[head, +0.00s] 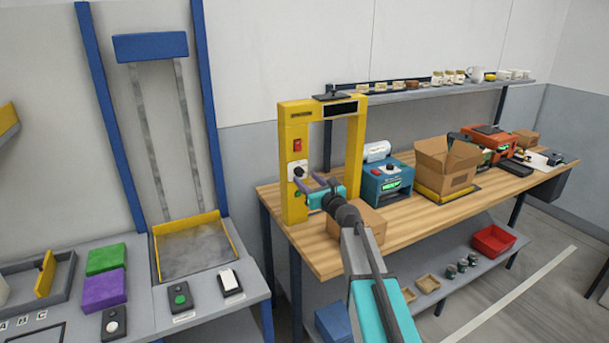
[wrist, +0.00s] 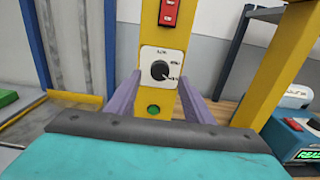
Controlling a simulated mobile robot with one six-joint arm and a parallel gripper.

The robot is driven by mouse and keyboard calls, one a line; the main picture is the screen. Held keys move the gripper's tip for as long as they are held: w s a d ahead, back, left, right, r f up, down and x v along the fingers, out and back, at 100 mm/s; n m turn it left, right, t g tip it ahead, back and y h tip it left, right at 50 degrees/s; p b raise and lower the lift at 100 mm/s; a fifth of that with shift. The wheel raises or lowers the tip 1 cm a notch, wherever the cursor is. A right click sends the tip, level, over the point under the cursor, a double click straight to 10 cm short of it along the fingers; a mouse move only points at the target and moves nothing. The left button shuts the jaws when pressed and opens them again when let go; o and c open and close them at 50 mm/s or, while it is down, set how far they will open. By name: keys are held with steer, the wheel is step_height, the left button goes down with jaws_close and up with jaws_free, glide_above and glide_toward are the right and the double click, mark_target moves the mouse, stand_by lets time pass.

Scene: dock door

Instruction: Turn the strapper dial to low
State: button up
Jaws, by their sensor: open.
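The strapper (head: 292,130) is a yellow upright arch on the wooden bench. Its dial (wrist: 160,70) is a black round knob on a white plate with small labels, on the front of the left post. The knob's mark seems to point to the lower right; the labels are too small to read surely. My gripper (wrist: 159,86) is open and empty. Its two purple fingers point at the post, one on each side of the dial as seen in the wrist view. I cannot tell whether they touch anything. The dial also shows in the head view (head: 298,171).
A red switch (wrist: 169,13) sits above the dial and a green button (wrist: 153,110) below it. A cardboard box (head: 360,222) is behind my wrist, with a blue device (head: 386,182) and an open carton (head: 446,162) further right. A blue-posted lift stands left.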

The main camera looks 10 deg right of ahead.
mark_target(301, 173)
steer(key=shift+p+x, duration=0.45)
steer(key=shift+x, duration=1.5)
steer(key=shift+c, duration=0.4)
